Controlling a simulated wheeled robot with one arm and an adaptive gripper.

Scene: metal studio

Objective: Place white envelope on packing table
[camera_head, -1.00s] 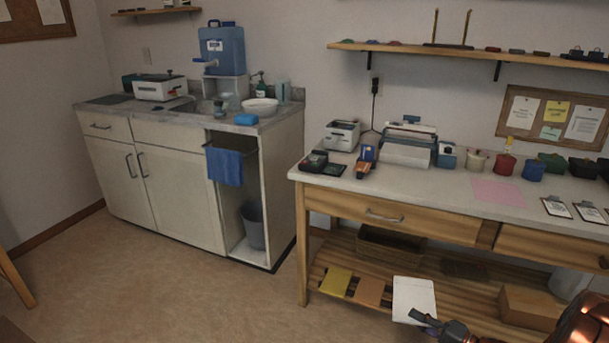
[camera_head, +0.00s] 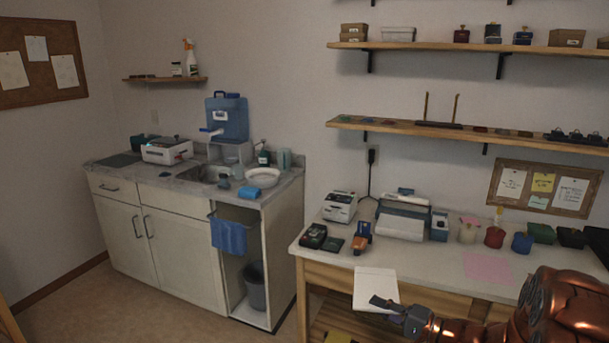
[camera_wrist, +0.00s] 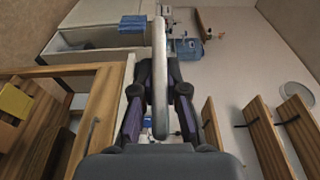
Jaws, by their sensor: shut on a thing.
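My gripper (camera_head: 386,304) is shut on the white envelope (camera_head: 372,285) at the lower middle of the head view. The envelope stands tilted upright in front of the packing table's front edge and overlaps part of its drawer front and top in the picture. The packing table (camera_head: 447,262) has a pale top and wooden drawers. In the wrist view, the envelope (camera_wrist: 160,75) shows edge-on between the two fingers of my gripper (camera_wrist: 160,100). The table's wooden front (camera_wrist: 95,125) is at the left there.
A pink sheet (camera_head: 488,267) lies on a fairly clear stretch of the tabletop. A label printer (camera_head: 339,207), a dark device (camera_head: 313,236) and an orange-blue tool (camera_head: 361,238) crowd its left end. Jars (camera_head: 494,237) line the back. Shelves (camera_head: 450,133) hang above.

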